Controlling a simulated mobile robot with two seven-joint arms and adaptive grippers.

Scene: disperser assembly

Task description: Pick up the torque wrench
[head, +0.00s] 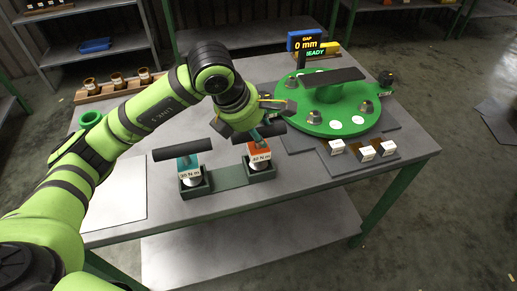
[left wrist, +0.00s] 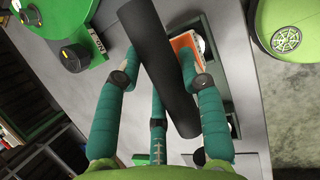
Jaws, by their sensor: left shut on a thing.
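Two torque wrenches stand upright in a dark green holder (head: 230,176) on the table. The orange torque wrench (head: 260,156) is in the right socket, with a white label and a black crossbar handle. The teal torque wrench (head: 187,165) with a similar black handle is in the left socket. My left gripper (head: 266,124) is at the top of the orange wrench, its fingers shut around the black handle. In the left wrist view the handle (left wrist: 155,65) runs between the fingers, with the orange body (left wrist: 186,45) behind it. My right gripper is not in view.
A green round fixture (head: 325,110) with metal nuts stands at the right, behind it a display (head: 307,44) reading 0 mm READY. White-labelled small blocks (head: 367,153) lie at the right front. A wooden rack with cups (head: 118,86) is at the back left.

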